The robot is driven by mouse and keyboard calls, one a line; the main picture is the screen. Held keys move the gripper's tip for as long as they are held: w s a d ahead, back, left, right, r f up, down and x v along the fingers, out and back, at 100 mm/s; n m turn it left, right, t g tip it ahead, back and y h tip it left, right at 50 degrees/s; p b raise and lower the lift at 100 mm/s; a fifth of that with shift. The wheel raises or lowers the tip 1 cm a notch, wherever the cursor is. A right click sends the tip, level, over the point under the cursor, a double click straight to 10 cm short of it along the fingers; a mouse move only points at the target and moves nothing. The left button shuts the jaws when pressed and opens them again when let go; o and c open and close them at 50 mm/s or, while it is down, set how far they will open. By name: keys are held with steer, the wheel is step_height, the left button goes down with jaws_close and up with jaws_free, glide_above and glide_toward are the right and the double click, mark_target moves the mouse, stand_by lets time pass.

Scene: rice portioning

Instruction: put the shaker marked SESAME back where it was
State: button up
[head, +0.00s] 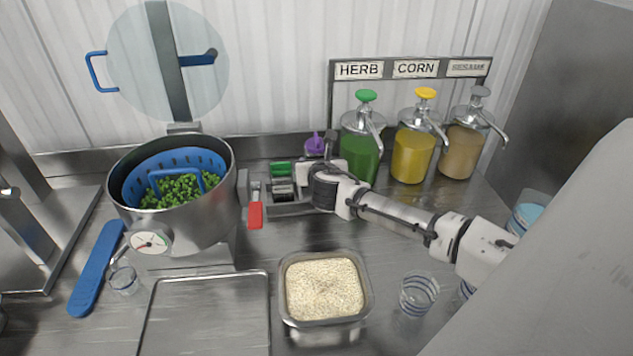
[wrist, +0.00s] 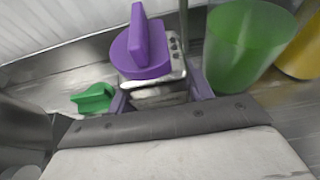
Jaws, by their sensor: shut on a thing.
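A shaker with a purple cap (head: 314,144) stands at the back of the counter, in or just over a small metal rack (head: 290,209). Its purple cap (wrist: 146,48) fills the upper middle of the wrist view, with a pale body below. My gripper (head: 307,172) is shut on this shaker, with a finger on each side of it in the wrist view (wrist: 160,95). I cannot read a SESAME mark on it. A green-capped shaker (head: 281,167) is to its left; its cap also shows in the wrist view (wrist: 94,98). My gripper hides the shaker's lower part.
Green (head: 361,147), yellow (head: 412,156) and tan (head: 461,150) pump bottles stand right of my gripper. A pot (head: 190,225) with a blue strainer of green vegetables and a red handle (head: 255,214) are left. A rice container (head: 325,256) and an empty tray (head: 205,318) are in front.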

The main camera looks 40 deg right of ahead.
steer(key=shift+f, duration=3.05)
steer(key=shift+f, duration=0.2)
steer(key=o, duration=1.2)
steer(key=shift+r, duration=0.1)
steer(key=shift+s+r, duration=0.1)
steer(key=shift+r, duration=0.05)
steer(key=b+v, duration=0.3)
steer(key=v, duration=0.9)
